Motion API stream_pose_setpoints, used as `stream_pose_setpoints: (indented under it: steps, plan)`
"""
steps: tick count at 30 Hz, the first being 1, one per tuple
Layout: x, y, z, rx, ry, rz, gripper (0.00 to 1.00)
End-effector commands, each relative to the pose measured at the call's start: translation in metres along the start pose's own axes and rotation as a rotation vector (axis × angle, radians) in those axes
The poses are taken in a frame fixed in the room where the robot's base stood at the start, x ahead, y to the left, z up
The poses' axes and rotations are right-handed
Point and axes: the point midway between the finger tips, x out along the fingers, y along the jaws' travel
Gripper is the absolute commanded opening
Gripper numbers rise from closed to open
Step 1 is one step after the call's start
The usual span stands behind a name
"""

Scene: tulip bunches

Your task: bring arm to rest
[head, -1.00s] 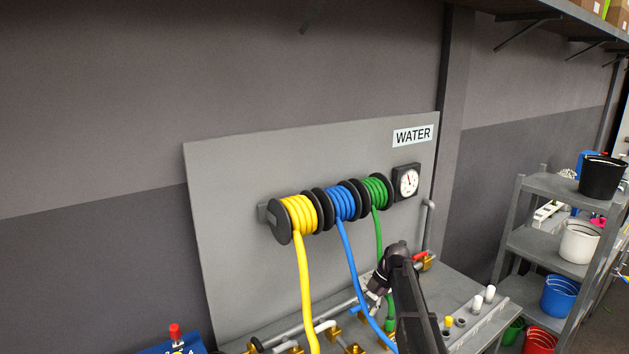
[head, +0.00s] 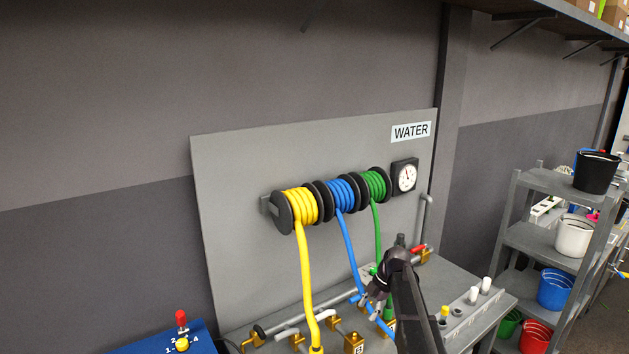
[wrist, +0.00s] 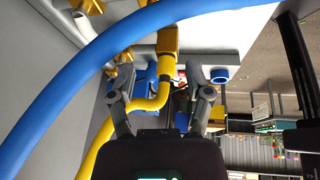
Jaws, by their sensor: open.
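My gripper (wrist: 160,90) is open in the wrist view, its two grey fingers apart. A yellow hose (wrist: 153,104) passes behind and between the fingers there; I cannot tell whether it touches them. The blue hose (wrist: 75,85) arcs across the wrist view, nearer the camera. In the head view my gripper (head: 372,300) is small and partly hidden by my dark arm, close to the blue hose (head: 352,250) above the bench with the pipe fittings.
A grey panel (head: 240,170) carries yellow, blue and green hose reels, a gauge (head: 404,176) and a WATER sign (head: 411,132). Brass valves (head: 353,342) line the bench. A blue box (head: 165,343) with a red knob stands at lower left. A shelf (head: 535,240) with buckets stands right.

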Motion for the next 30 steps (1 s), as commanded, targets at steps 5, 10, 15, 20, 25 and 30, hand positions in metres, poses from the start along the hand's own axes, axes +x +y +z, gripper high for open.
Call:
stream_pose_setpoints:
  steps: [5, 10, 15, 20, 25, 30]
  plan:
    - [0.009, -0.014, -0.005, 0.108, -0.021, -0.007, 0.65]
    - [0.02, -0.032, -0.011, 0.26, -0.051, -0.013, 0.65]
    - [0.035, -0.058, -0.019, 0.487, -0.097, -0.013, 0.65]
    - [0.048, -0.082, -0.026, 0.709, -0.144, -0.003, 0.65]
    - [0.062, -0.108, -0.034, 0.945, -0.195, 0.022, 0.65]
    - [0.074, -0.134, -0.041, 1.179, -0.242, 0.058, 0.65]
